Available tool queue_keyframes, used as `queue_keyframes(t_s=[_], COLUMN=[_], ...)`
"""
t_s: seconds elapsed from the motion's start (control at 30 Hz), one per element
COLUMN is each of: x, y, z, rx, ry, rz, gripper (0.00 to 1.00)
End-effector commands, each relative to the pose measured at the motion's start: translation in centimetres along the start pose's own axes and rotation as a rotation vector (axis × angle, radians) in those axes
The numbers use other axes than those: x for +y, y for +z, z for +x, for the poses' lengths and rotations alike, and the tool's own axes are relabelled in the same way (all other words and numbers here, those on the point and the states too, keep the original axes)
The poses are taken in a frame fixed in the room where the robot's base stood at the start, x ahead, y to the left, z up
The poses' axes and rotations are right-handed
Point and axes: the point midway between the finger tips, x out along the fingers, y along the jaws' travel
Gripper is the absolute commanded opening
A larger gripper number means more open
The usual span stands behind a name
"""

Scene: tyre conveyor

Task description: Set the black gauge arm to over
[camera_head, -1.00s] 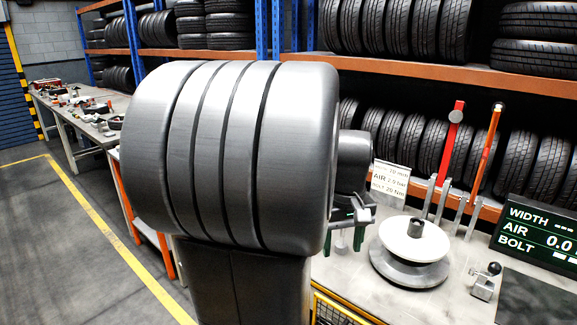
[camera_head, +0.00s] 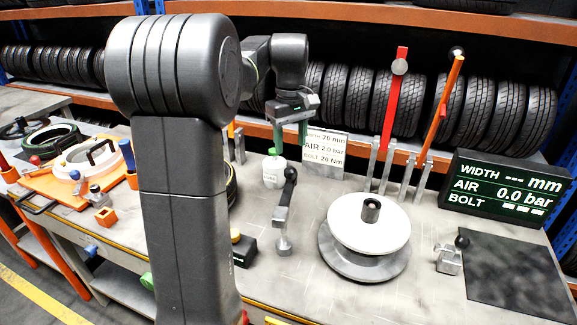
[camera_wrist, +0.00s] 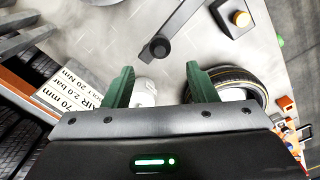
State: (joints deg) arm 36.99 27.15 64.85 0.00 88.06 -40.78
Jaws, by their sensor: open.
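The arm with a dark upper part and black ball knob (camera_head: 290,175) stands upright on a small grey base on the bench, left of the white disc, in the head view. In the wrist view its dark bar (camera_wrist: 183,24) runs from the top edge down to a round black knob, beyond my fingertips. My gripper (camera_head: 290,132) is behind and above it, apart from it. Its green fingers are open and empty in the wrist view (camera_wrist: 161,80). The display (camera_head: 505,192) reads AIR 0.0 bar, with dashes for WIDTH and BOLT.
A white bottle (camera_head: 273,172) stands close below my gripper. The white disc (camera_head: 350,222), a small black-knobbed fixture (camera_head: 449,259), a red arm (camera_head: 393,105) and an orange arm (camera_head: 439,110) are to the right. A box with a yellow button (camera_head: 242,250) is front left.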

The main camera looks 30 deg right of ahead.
Motion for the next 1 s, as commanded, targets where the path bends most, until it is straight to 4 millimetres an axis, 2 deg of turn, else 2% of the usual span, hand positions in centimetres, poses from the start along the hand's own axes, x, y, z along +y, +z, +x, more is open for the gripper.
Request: queue_keyframes(t_s=[0.03, 0.2, 0.4, 0.6, 0.83, 0.87, 1.0], x=[-0.1, -0.1, -0.1, -0.1, -0.1, 0.0, 0.0], y=[0.1, 0.0, 0.0, 0.0, 0.0, 0.0, 0.0], z=[1.2, 4.7, 7.5, 8.5, 8.6, 8.6, 8.5], rx=[-0.004, -0.003, -0.001, 0.000, 0.001, 0.001, 0.001], ry=[-0.003, -0.003, -0.001, 0.000, 0.001, 0.001, 0.001], rz=[0.000, 0.000, 0.000, 0.000, 0.000, 0.000, 0.000], gripper=[0.52, 0.52, 0.52, 0.52, 0.52, 0.48, 0.21])
